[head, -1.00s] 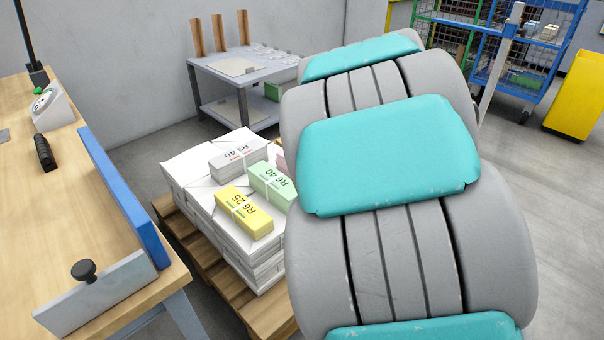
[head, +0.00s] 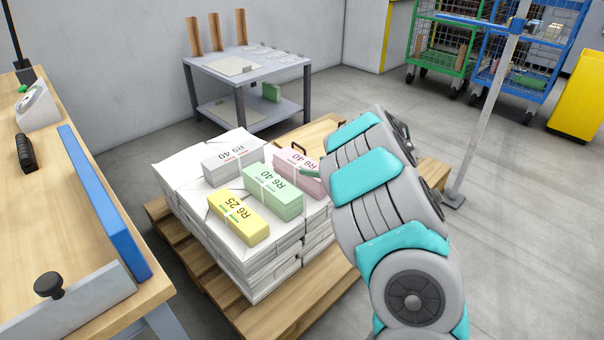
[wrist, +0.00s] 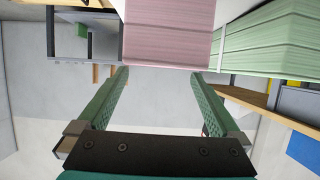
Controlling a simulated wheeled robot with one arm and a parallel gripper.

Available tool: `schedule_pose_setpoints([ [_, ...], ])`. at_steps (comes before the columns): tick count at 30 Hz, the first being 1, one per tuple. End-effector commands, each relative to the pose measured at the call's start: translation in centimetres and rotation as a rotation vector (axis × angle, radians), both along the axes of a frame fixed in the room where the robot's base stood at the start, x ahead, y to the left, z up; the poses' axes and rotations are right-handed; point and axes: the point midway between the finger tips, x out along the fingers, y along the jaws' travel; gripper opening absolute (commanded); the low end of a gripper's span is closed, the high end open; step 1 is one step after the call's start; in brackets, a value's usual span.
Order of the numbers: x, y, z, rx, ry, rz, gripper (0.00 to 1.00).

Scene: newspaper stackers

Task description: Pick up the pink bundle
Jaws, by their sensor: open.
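The pink bundle (head: 295,161), marked R6 40, lies on the white paper stack (head: 238,262), its right end partly covered by my arm and gripper. In the wrist view the pink bundle (wrist: 168,30) stands just past my fingertips, roughly in line with the gap. My gripper (wrist: 158,74) is open, with two green fingers and nothing between them. In the head view only a bit of a green finger shows beside the pink bundle. I cannot tell whether the fingers touch it.
A green bundle (head: 273,190) lies close beside the pink one; it also shows in the wrist view (wrist: 262,42). Yellow (head: 238,217) and grey (head: 234,162) bundles share the stack. A wooden pallet (head: 306,294) is underneath. A workbench (head: 70,235) stands at left.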

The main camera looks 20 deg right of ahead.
Motion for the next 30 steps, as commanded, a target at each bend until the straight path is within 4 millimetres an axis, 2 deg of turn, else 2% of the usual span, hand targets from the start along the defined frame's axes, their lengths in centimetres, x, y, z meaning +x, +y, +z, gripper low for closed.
schedule_pose_setpoints([
  [8, 2.1, 0.9, -0.9, -0.002, -0.001, 0.000, 1.00],
  [16, 5.3, 2.3, -2.3, -0.003, -0.001, 0.000, 1.00],
  [24, 5.8, 2.4, -2.4, -0.003, -0.001, -0.003, 1.00],
  [30, 5.7, 2.4, -2.5, -0.003, -0.001, -0.003, 0.79],
])
